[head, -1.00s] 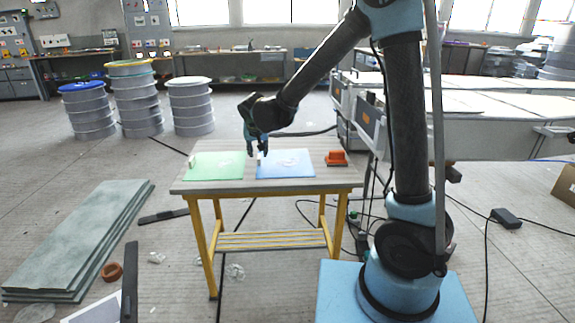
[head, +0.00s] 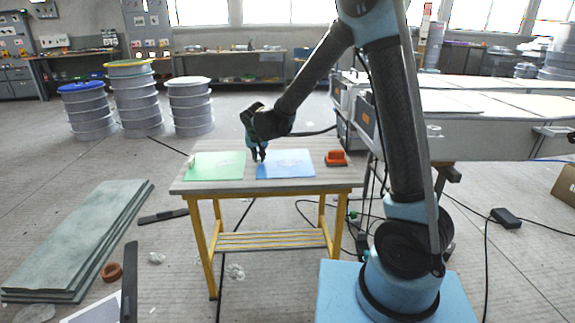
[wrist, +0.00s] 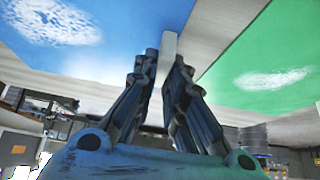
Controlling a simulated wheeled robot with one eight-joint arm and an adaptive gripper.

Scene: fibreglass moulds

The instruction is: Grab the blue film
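The blue film (head: 288,164) lies flat on the right half of the small table. Its surface, with a whitish patch, also fills the upper left of the wrist view (wrist: 60,32). A pale upright tab (wrist: 168,48) shows between my fingertips, near the film's left edge. My gripper (head: 259,160) points down at that left edge. In the wrist view, my gripper (wrist: 166,65) has one finger on each side of the tab, close to it. I cannot tell whether the fingers touch it. In the head view the fingers hide the tab.
A green sheet (head: 215,167) lies left of the blue film, with a small pale block (head: 191,161) at its left edge. An orange object (head: 336,158) stands at the table's right. The table (head: 270,187) has yellow legs. Stacked grey slabs (head: 85,235) lie on the floor left.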

